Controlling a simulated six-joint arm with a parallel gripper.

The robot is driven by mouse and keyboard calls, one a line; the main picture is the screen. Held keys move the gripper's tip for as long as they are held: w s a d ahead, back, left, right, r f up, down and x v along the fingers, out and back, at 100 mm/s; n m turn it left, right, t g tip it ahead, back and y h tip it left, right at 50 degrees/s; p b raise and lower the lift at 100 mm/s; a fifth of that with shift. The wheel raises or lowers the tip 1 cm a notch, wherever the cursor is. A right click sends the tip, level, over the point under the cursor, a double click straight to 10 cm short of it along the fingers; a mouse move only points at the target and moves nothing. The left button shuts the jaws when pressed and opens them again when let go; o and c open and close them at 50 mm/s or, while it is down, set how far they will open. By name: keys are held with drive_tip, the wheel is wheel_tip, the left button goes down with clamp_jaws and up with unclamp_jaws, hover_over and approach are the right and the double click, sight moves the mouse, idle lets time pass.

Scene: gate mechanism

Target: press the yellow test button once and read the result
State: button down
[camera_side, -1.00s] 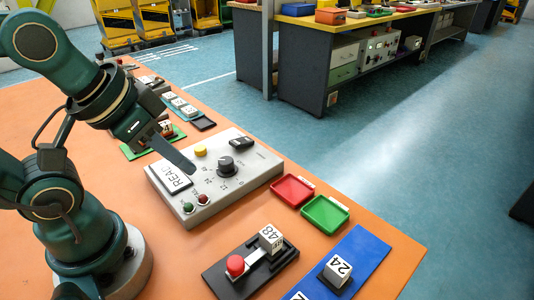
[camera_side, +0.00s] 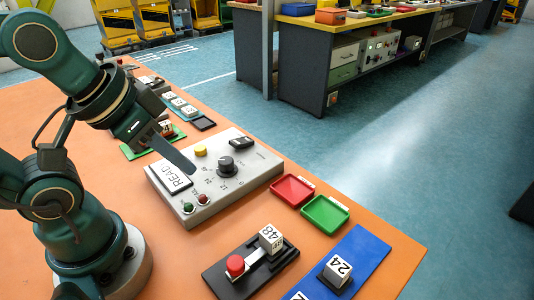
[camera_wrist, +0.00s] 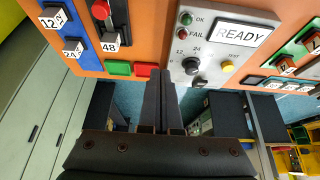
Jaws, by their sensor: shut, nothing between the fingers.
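The grey test box (camera_side: 232,195) lies on the orange bench. Its yellow button (camera_side: 200,151) stands at the far side of its top; it also shows in the wrist view (camera_wrist: 228,66). The display (camera_wrist: 243,33) reads READY. A green OK lamp (camera_wrist: 186,18) and a red FAIL lamp (camera_wrist: 184,34) sit beside the display; I cannot tell whether either is lit. My gripper (camera_side: 192,170) is shut and empty, its fingertips in front of the box top between display and dial in the side view. It is apart from the button; its height above the box is unclear.
A black dial (camera_side: 225,166) and a black switch (camera_side: 241,143) share the box top. Red (camera_side: 292,190) and green (camera_side: 325,211) trays lie beside it. A black fixture (camera_side: 221,272) with a red knob holds a 48 block (camera_side: 271,238); a 24 block (camera_side: 338,271) is on a blue strip.

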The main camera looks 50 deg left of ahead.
drive_tip(key=w+a+r+m+t+y, duration=0.35)
drive_tip(key=w+a+r+t, duration=0.65)
drive_tip(key=w, duration=0.4)
drive_tip(key=m+g+h, duration=0.3)
drive_tip(key=m+g, duration=0.1)
drive_tip(key=g, duration=0.2)
hover_over(195, 150)
wheel_tip(195, 150, down, 11)
drive_tip(key=shift+a+r+y, duration=0.1)
drive_tip(key=shift+r+y, duration=0.1)
drive_tip(key=shift+y, duration=0.05)
drive_tip(key=shift+f, duration=0.1)
drive_tip(key=shift+f, duration=4.3)
